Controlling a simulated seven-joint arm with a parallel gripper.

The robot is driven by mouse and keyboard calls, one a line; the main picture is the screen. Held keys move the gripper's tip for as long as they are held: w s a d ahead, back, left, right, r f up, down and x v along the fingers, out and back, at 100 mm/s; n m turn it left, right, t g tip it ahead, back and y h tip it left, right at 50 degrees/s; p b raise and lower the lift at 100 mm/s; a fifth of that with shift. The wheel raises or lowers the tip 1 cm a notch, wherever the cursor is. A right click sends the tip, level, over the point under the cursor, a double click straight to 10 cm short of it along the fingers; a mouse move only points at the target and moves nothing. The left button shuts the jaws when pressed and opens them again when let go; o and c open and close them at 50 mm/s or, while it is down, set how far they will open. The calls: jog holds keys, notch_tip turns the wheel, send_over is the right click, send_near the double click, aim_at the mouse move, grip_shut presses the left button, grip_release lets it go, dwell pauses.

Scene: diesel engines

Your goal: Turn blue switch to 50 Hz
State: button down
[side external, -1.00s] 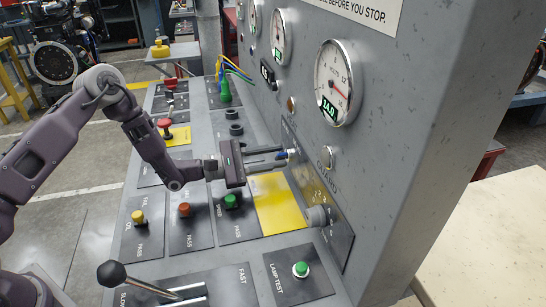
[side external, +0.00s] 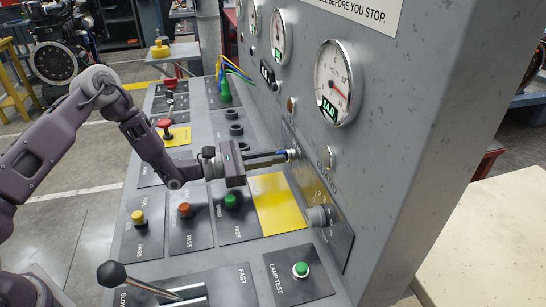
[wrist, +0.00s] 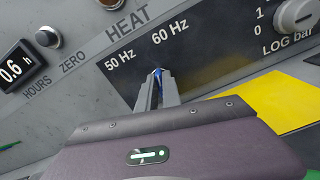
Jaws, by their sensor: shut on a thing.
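The blue switch (wrist: 158,74) is on the dark panel plate, below the "50 Hz" (wrist: 120,61) and "60 Hz" (wrist: 170,33) labels in the wrist view. My gripper (wrist: 157,92) is shut on it, with one finger on each side, and hides most of it. Only a small blue part shows between the fingertips, so I cannot tell exactly which label it points to. In the side view my gripper (side external: 289,155) reaches right to the upright panel, and a bit of blue shows at its fingertips.
A grey knob (wrist: 298,14) by the "LOG bar" label sits right of the switch. The hours display (wrist: 14,68) is at left. Below my gripper, the sloping desk has a yellow plate (side external: 277,205), a green button (side external: 231,201) and a lever (side external: 112,274). Gauges (side external: 338,84) are above.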

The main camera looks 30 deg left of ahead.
jog(key=n, duration=0.4)
jog(key=shift+w+a+n, duration=0.1)
jog(key=shift+n, duration=0.2)
jog(key=shift+a+n, duration=0.1)
jog(key=shift+n, duration=2.4)
jog(key=c, duration=1.5)
grip_release()
jog(key=v, duration=0.7)
